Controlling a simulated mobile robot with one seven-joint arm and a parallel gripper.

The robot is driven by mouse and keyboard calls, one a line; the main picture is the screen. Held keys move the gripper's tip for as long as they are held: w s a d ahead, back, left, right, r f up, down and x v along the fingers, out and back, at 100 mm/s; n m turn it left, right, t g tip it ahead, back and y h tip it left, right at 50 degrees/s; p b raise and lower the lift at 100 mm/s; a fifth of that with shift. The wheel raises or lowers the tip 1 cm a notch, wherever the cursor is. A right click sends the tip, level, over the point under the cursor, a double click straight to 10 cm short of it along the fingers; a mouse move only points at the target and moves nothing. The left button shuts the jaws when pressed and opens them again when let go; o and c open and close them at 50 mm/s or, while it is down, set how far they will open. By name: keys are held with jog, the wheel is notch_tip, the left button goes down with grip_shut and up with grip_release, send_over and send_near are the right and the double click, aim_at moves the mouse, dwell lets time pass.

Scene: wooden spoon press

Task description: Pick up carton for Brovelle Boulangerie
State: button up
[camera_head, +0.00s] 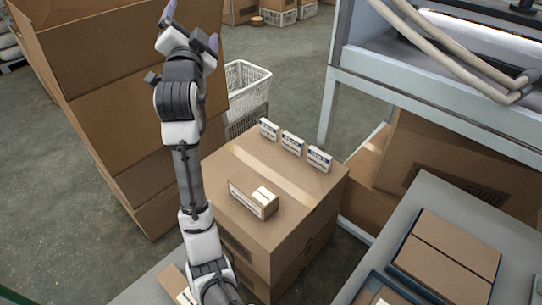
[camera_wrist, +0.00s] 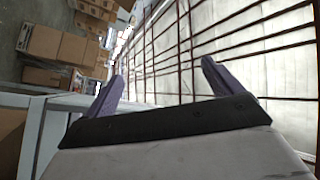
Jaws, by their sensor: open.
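A small brown carton (camera_head: 266,208) with white labels on top lies on a large taped cardboard box (camera_head: 222,178) in the middle of the head view. Another carton (camera_head: 172,283) with a white label sits at the bottom left, partly hidden by my arm. No printed name is legible, so I cannot tell which carton is for Brovelle Boulangerie. My gripper (camera_head: 191,27) is raised high at the top left of the head view, well away from these cartons. In the wrist view its purple fingers (camera_wrist: 162,86) are spread apart with nothing between them.
Three small white printed cards or boxes (camera_head: 292,143) stand along the large box's back edge. A tall stack of brown boxes (camera_head: 130,95) rises behind my arm. A white basket (camera_head: 247,85) stands behind. At right are a grey metal frame (camera_head: 400,90) and flat cartons (camera_head: 445,255) in blue trays.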

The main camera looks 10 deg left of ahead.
jog(key=w+d+f+m+g+h, duration=0.4)
jog(key=w+d+f+m+g, duration=0.3)
jog(key=f, duration=0.5)
jog(key=m+g+p, duration=0.2)
jog(key=m+g, duration=0.8)
jog(key=g, duration=0.4)
send_over(252, 187)
notch_tip(252, 187, down, 25)
jog(key=f+b, duration=0.1)
jog(key=f, duration=0.1)
jog(key=f+b, duration=0.1)
jog(key=f, duration=0.2)
jog(key=d+f+b, duration=0.1)
jog(key=f, duration=0.2)
jog(key=shift+s, duration=0.25)
jog(key=shift+w+a+f+b, duration=0.1)
jog(key=shift+a+f+b, duration=0.1)
jog(key=shift+f+b, duration=0.55)
jog(key=f, duration=0.4)
jog(key=shift+w+a+f, duration=0.2)
jog(key=shift+a+f, duration=0.05)
jog(key=c, duration=1.3)
jog(key=shift+o, duration=0.2)
jog(key=shift+r, duration=0.1)
